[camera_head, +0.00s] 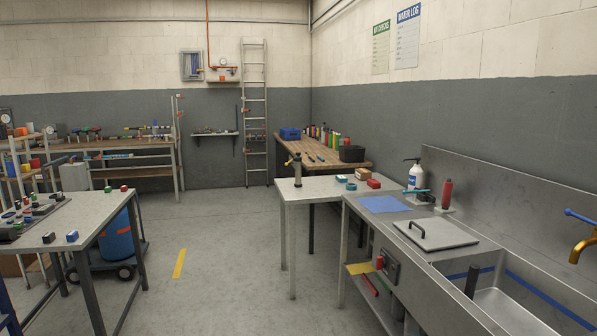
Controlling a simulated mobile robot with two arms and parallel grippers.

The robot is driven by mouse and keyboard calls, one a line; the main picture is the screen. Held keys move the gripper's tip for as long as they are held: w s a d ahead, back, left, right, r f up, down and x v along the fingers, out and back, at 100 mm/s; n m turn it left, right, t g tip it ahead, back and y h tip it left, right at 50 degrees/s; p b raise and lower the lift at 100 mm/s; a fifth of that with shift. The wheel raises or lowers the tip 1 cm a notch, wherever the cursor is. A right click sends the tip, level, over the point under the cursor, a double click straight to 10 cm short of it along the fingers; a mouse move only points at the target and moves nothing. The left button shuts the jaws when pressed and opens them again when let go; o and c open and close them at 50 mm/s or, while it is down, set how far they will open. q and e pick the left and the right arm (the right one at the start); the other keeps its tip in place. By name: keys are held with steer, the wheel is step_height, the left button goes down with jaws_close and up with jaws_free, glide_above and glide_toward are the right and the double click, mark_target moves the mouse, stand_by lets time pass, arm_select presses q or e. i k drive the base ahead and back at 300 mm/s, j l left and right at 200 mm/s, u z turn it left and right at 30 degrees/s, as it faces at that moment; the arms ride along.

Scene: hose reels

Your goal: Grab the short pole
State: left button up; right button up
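Neither of my grippers is in view. Several slim light poles (15,160) stand upright at the left edge, partly cut off by the frame. Another slim upright pole (177,140) with small coloured parts stands at the right end of the back bench. I cannot tell which of these is the short pole. A dark upright cylinder (297,171) stands on the middle grey table (325,190).
A steel sink counter (440,238) fills the right side. A grey table (85,220) with small parts stands at left, a blue drum (116,237) on a wheeled base behind it. A ladder (255,120) leans at the back wall. The floor between (215,260) is clear.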

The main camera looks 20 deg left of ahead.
mark_target(297, 184)
steer(key=i+j+u, duration=0.35)
steer(key=i, duration=0.9)
steer(key=i+j+u, duration=0.15)
steer(key=i+u, duration=0.2)
steer(key=i, duration=0.95)
